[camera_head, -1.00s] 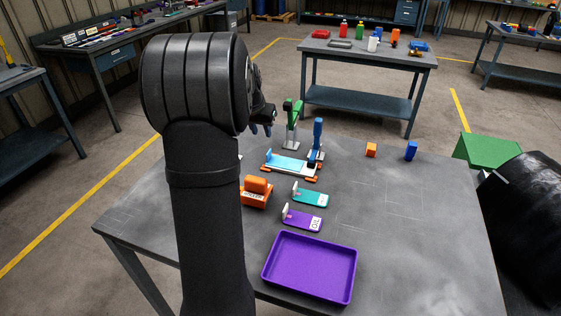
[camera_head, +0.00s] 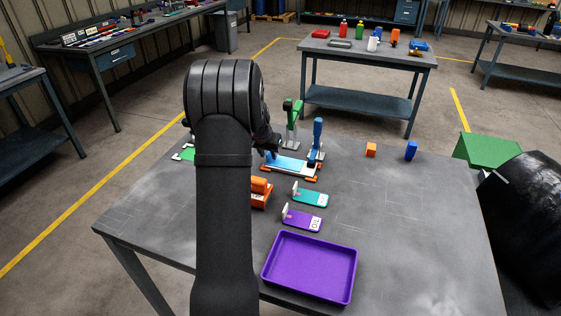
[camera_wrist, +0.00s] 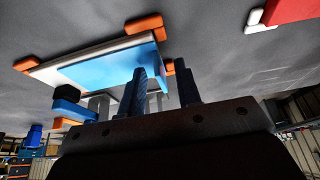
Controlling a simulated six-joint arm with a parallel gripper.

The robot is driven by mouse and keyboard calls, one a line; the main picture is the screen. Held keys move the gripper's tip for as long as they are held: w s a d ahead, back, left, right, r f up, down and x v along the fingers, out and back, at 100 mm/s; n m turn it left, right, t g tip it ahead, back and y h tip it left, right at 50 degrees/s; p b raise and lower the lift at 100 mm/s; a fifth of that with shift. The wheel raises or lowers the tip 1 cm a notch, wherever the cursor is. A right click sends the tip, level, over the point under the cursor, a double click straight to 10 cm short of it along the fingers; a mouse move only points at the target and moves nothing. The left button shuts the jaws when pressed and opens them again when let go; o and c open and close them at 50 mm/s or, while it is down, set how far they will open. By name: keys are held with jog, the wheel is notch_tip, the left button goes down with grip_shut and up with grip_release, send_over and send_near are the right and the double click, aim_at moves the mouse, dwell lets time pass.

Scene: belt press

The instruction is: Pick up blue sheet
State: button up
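The blue sheet (camera_head: 287,164) lies on a pale press plate (camera_head: 292,172) with orange corner feet. It also shows in the wrist view (camera_wrist: 105,70), where a blue upright part rises at its near right end. My gripper (camera_head: 269,151) is above the sheet's left end in the head view, partly hidden by my arm. In the wrist view my gripper (camera_wrist: 164,72) has its two fingers apart, with the sheet's upright end close to the left finger. I cannot tell whether they touch. Nothing is clearly held.
A blue upright lever (camera_head: 317,136) stands at the plate's right end, with a green clamp (camera_head: 292,116) behind. An orange block (camera_head: 261,190), a teal tag (camera_head: 311,197), a purple tag (camera_head: 303,220) and a purple tray (camera_head: 310,268) are nearer. The table's right side is mostly clear.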

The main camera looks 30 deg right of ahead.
jog(key=shift+f, duration=0.2)
jog(key=shift+c, duration=0.4)
grip_shut()
jog(key=shift+r, duration=0.1)
jog(key=shift+w+r, duration=0.1)
jog(key=shift+r, duration=0.35)
jog(key=r, duration=0.3)
jog(key=shift+s+d+r, duration=0.2)
jog(key=shift+s+r, duration=0.05)
jog(key=shift+r, duration=0.05)
jog(key=s+d+r, duration=0.5)
jog(key=s+r, duration=0.1)
jog(key=s, duration=0.3)
jog(key=shift+s+d+r, duration=0.35)
jog(key=shift+r, duration=0.05)
